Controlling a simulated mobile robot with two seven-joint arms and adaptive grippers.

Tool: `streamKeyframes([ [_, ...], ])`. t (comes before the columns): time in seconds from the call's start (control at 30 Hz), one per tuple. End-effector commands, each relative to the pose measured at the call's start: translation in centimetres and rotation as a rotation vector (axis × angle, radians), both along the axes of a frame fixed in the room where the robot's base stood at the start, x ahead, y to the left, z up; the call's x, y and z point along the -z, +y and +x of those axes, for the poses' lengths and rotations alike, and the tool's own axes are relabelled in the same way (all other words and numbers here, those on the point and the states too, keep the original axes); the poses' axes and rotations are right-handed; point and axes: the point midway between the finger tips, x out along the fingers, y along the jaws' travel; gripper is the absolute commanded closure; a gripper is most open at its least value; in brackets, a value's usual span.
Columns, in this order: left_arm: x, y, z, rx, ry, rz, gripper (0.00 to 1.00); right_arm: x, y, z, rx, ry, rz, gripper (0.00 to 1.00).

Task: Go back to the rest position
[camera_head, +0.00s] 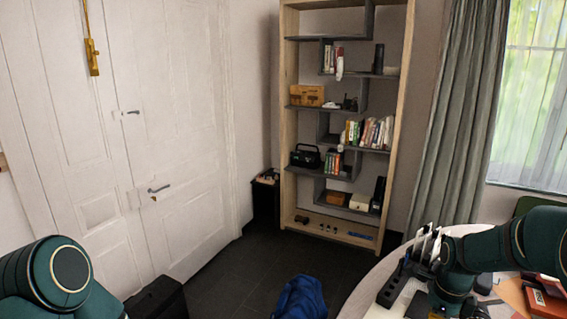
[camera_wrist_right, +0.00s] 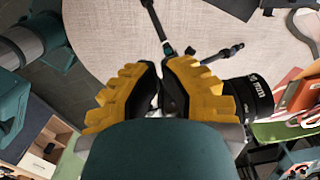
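My right arm reaches in from the right over the round pale table (camera_head: 362,300) in the head view; its gripper is hidden there. In the right wrist view, the yellow ridged fingers of my right gripper (camera_wrist_right: 159,66) have tips close together with a narrow gap. Dark parts show between them. Thin dark tripod legs (camera_wrist_right: 160,22) lie beyond the tips; the middle of the tripod is hidden, so I cannot tell whether the fingers hold it. My left arm shows only as a dark green joint at the lower left of the head view; the left gripper is out of view.
A dark holder with upright pale pieces (camera_head: 400,275) stands on the table beside my right arm. A black lens-like cylinder (camera_wrist_right: 250,98) is close right of the right fingers. A blue bag (camera_head: 300,298) lies on the floor. A bookshelf (camera_head: 289,130) and white doors stand behind.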

Motion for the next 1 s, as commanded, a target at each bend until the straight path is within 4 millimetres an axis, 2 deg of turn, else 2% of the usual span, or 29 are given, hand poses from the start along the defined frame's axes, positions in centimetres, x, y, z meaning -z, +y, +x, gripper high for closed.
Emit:
streamKeyframes([
  [0.03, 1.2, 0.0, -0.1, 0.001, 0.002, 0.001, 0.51, 3.3, 1.7, -0.1, -0.116, -0.004, 0.014, 1.0],
  [0.1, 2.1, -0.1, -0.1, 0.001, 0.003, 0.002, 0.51, 6.6, 3.9, -0.1, -0.289, -0.03, 0.026, 1.0],
  [0.27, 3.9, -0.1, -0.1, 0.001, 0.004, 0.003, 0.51, 13.5, 8.9, -1.1, -0.668, -0.098, 0.052, 1.0],
  [0.5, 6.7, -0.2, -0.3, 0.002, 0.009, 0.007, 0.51, 22.2, 16.2, -4.7, -1.204, -0.22, 0.066, 1.0],
  [0.73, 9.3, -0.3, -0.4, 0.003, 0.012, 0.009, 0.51, 28.3, 22.2, -9.6, -1.677, -0.354, 0.041, 1.0],
  [0.9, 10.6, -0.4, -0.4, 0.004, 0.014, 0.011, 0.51, 30.4, 25.0, -12.5, -1.926, -0.433, 0.002, 1.0],
  [1.0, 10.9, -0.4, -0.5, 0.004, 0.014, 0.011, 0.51, 30.9, 25.8, -13.4, -2.008, -0.458, -0.017, 1.0],
])
